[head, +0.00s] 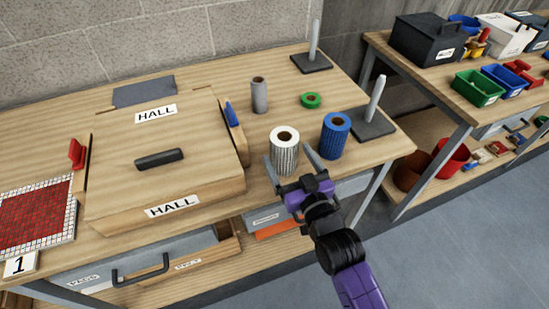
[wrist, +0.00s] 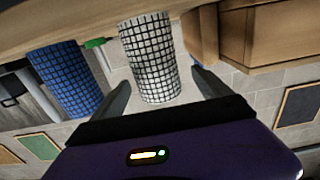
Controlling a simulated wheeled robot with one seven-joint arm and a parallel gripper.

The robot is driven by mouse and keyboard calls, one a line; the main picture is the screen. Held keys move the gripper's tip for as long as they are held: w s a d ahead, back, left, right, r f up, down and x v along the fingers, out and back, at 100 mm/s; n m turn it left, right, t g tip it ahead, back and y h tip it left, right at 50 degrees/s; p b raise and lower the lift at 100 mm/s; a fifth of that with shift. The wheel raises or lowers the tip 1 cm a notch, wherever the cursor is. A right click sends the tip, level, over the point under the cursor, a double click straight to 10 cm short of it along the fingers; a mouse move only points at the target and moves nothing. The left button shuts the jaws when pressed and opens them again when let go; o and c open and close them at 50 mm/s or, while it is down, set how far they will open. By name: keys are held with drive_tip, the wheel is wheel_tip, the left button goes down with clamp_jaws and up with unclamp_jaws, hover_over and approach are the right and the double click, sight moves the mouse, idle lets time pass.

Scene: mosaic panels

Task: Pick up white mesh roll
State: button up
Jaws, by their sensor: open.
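The white mesh roll (head: 284,147) stands upright on the wooden bench near its front edge, in the head view. It has a dark grid pattern and a brown core. My gripper (head: 292,165) is open at the roll's front side, with one finger on each side of it in this view. In the wrist view the white mesh roll (wrist: 151,62) appears upside down between the two spread fingers (wrist: 163,92). I cannot tell whether either finger touches it.
A blue mesh roll (head: 334,136) stands close to the right. A grey roll (head: 259,95) and a green tape roll (head: 311,100) are behind. Upright posts on dark bases (head: 372,127) stand right and back. A wooden HALL box (head: 165,165) with a blue clip (head: 231,114) is left.

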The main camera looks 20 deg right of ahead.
sight(280, 136)
drive_tip(key=w, duration=0.2)
drive_tip(key=w+p, duration=0.1)
drive_tip(key=w, duration=0.2)
drive_tip(key=w+p, duration=0.1)
drive_tip(key=w, duration=0.1)
drive_tip(key=shift+w+d+r, duration=0.2)
drive_tip(key=shift+w+d, duration=0.05)
drive_tip(key=shift+w, duration=0.05)
drive_tip(key=c, duration=1.8)
